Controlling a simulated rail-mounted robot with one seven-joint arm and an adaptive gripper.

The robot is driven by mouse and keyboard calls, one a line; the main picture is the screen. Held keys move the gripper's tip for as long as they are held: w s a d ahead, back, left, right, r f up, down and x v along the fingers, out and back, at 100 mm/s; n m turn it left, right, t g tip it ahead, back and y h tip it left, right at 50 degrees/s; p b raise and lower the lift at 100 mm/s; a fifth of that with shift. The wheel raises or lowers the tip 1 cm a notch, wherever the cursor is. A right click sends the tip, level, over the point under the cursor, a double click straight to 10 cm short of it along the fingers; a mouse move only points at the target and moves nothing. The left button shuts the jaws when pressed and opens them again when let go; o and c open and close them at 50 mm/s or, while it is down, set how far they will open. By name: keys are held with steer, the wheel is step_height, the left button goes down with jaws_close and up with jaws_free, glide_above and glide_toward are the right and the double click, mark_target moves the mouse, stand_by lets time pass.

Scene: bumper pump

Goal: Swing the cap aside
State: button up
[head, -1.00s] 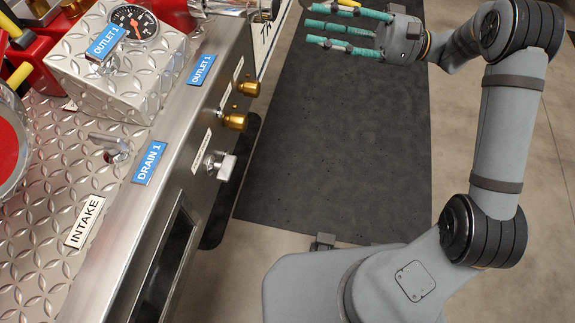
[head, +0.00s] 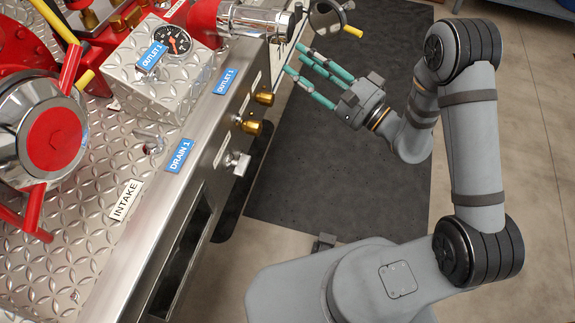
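A round dark-faced cap (head: 325,18) with a yellow handle (head: 351,31) shows at the top of the head view, beside the open-looking end of the chrome outlet pipe (head: 262,22). A small joint sits between cap and pipe; its detail is too small to tell. My gripper (head: 294,60) has several straight teal fingers, spread apart with nothing between them. It is in front of the panel, below the cap in the picture, fingers pointing up and left. It looks apart from the cap.
A diamond-plate panel (head: 75,245) fills the left, with a large chrome-and-red intake cap (head: 52,140) and a pressure gauge (head: 172,39). Brass knobs (head: 250,126) and a silver handle (head: 238,162) stick out from its front side. The dark floor mat (head: 330,170) is clear.

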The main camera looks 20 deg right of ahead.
steer(key=b+v, duration=0.2)
steer(key=v, duration=0.4)
steer(key=s+a+f+m+g+y, duration=0.2)
steer(key=s+a+f+g+y, duration=0.1)
steer(key=s+a+f+g, duration=0.7)
steer(key=shift+s+a+m+g+y+p, duration=0.45)
steer(key=shift+s+g, duration=0.25)
steer(key=shift+s, duration=0.8)
steer(key=shift+c, duration=0.9)
